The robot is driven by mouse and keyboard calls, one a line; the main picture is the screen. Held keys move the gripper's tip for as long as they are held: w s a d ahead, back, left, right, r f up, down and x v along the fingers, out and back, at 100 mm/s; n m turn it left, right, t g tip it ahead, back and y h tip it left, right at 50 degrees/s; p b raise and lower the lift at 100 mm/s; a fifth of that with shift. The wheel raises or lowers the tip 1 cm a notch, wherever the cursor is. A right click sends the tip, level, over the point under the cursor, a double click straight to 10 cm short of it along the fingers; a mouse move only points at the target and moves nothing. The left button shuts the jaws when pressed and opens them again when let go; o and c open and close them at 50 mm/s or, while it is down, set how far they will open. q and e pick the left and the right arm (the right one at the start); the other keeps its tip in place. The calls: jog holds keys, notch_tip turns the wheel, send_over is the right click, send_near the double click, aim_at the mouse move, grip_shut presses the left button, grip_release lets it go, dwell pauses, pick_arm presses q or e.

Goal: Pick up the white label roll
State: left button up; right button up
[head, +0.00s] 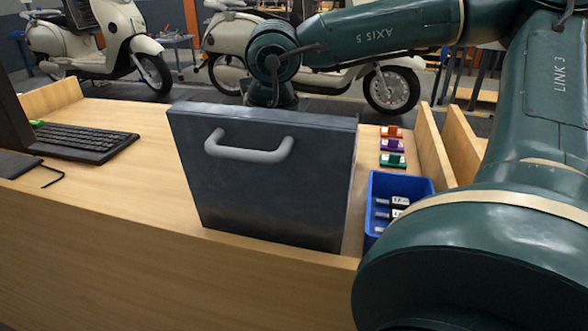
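I cannot make out a white label roll in the head view. A dark grey upright panel or case (265,185) with a light grey handle stands on the wooden desk (150,180) and hides the surface behind it. My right arm comes in from the right and reaches across above the desk. Its wrist end drops behind the top edge of the grey panel, so my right gripper is hidden. My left arm and gripper are not in view.
A blue bin (376,190) with small white-and-dark items stands right of the panel. Orange (391,132), purple (392,145) and green (392,160) items lie behind it. A black keyboard (85,142) lies at left. Desk between keyboard and panel is clear. Scooters stand beyond.

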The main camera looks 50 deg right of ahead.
jog(key=shift+f, duration=0.5)
grip_shut()
jog(key=shift+r, duration=0.1)
